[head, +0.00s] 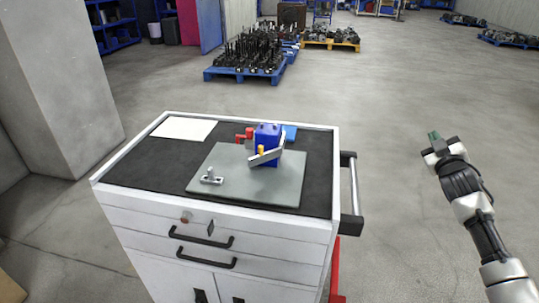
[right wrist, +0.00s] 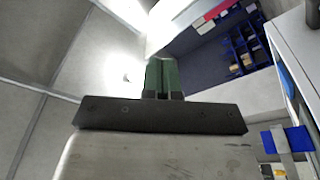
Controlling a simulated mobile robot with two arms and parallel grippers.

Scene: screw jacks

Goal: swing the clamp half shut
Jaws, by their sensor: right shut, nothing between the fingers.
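The clamp stands on a grey plate (head: 230,182) on top of a white tool cart. It has a blue block (head: 267,138), a pale grey bar (head: 267,156) lying slantwise across the block's front, and a small yellow part (head: 261,149) by the bar. A red part (head: 244,135) shows to the left of the block. My right gripper (head: 434,138) is to the right of the cart, apart from the clamp. Its green fingers (right wrist: 163,76) are together and empty. At the right wrist view's right edge, a blue piece (right wrist: 290,139) with a grey bar shows. My left gripper is not in view.
A small metal bracket (head: 211,176) sits on the plate's front left. A white sheet (head: 184,129) and a blue item (head: 290,132) lie on the cart's black mat (head: 140,168). The cart's side handle (head: 352,190) sticks out right. Floor between cart and right arm is clear.

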